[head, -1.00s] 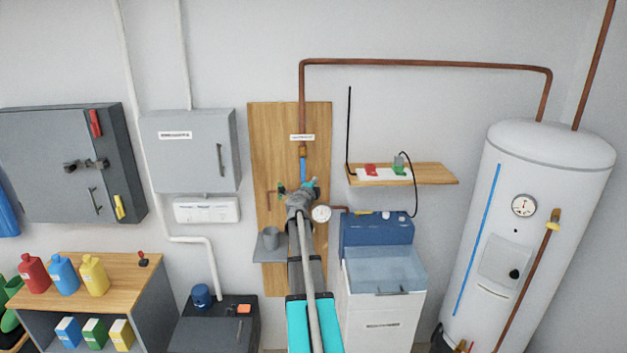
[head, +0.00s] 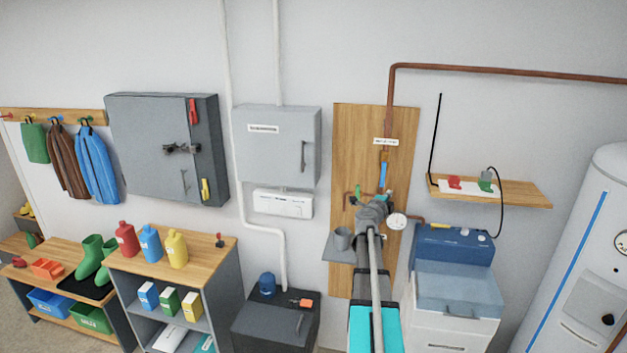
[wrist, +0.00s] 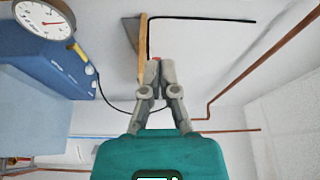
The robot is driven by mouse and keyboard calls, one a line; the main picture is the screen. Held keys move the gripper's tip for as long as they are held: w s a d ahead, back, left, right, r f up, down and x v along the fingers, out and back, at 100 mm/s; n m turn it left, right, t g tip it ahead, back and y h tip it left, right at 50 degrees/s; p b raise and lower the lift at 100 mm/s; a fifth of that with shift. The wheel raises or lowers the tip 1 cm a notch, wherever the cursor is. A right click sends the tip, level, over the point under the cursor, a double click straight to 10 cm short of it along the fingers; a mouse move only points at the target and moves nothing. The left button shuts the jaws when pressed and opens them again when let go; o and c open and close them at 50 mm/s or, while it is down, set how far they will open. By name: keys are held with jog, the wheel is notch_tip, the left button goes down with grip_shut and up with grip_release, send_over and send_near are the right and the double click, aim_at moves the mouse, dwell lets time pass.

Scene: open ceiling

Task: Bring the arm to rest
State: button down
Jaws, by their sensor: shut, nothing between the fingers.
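My gripper (wrist: 156,66) shows in the wrist view with its fingertips together and nothing between them. Beyond the fingertips are the edge of the wooden shelf (wrist: 142,50) and the wall. In the head view my arm reaches forward and its far end is in front of the wooden wall board (head: 345,200). The fingertips are hidden behind my arm there. I cannot tell in the head view whether the arm touches the valve pipework.
A pressure gauge (head: 397,221) is just right of my arm's end, and a grey cup (head: 342,238) is just left. A blue-topped chest (head: 456,282) stands at right, below a wall shelf (head: 515,193). A dark cabinet (head: 262,325) is at left.

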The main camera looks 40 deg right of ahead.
jog(key=w+a+f+n+t+y+b, duration=0.25)
jog(key=w+a+n+t+y, duration=0.45)
jog(key=a, duration=0.8)
jog(key=w+a+f+n+t+y+b, duration=0.15)
jog(key=w+a+f+n+y, duration=0.3)
jog(key=w+a+n, duration=0.75)
jog(key=s+a+f+n+g+y+b, duration=0.1)
jog(key=s+a+f+n+y, duration=0.2)
jog(key=a, duration=0.6)
jog(key=s+a+f+n+g+y, duration=0.15)
jog(key=a+f+y, duration=0.25)
jog(key=a, duration=0.6)
jog(key=s+a+f+n+g+y+b, duration=0.2)
jog(key=s+a+f+n+g, duration=0.25)
jog(key=a, duration=0.45)
jog(key=s+a+f+n+g+h+b, duration=0.1)
jog(key=s+a+f+g, duration=0.3)
jog(key=s, duration=0.4)
jog(key=s+a+f+n+g+h+b, duration=0.1)
jog(key=s+a+f+g, duration=0.3)
jog(key=s, duration=0.5)
jog(key=shift+s+a+f+n+h, duration=0.15)
jog(key=shift+a+f+n+h, duration=0.3)
jog(key=shift+f+h, duration=0.35)
jog(key=shift+d+f, duration=0.1)
